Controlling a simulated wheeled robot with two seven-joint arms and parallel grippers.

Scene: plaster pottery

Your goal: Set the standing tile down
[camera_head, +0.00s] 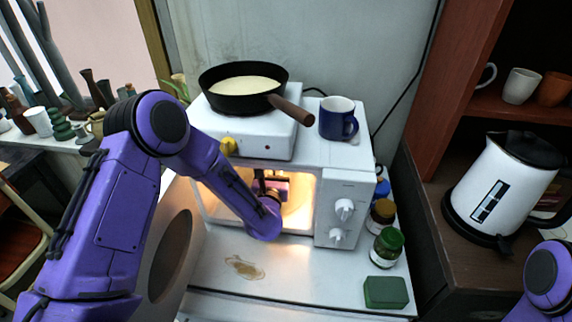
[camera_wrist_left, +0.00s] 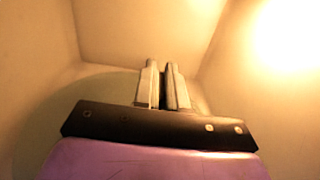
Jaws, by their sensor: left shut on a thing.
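My left gripper (camera_wrist_left: 164,88) is inside the lit microwave (camera_head: 347,190), with its two fingers close together. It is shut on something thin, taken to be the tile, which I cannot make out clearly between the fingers. In the head view my left arm reaches into the opening and the wrist hides most of the inside. The wrist view shows pale inner walls and a round, plate-like shape (camera_wrist_left: 62,112) behind the gripper. My right gripper is out of view.
The microwave door (camera_head: 170,252) stands open at the left. A frying pan (camera_head: 243,88) on a white hob and a blue mug (camera_head: 338,118) are on top. Jars (camera_head: 388,245) and a green block (camera_head: 386,292) stand at the right. A kettle (camera_head: 503,182) is farther right.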

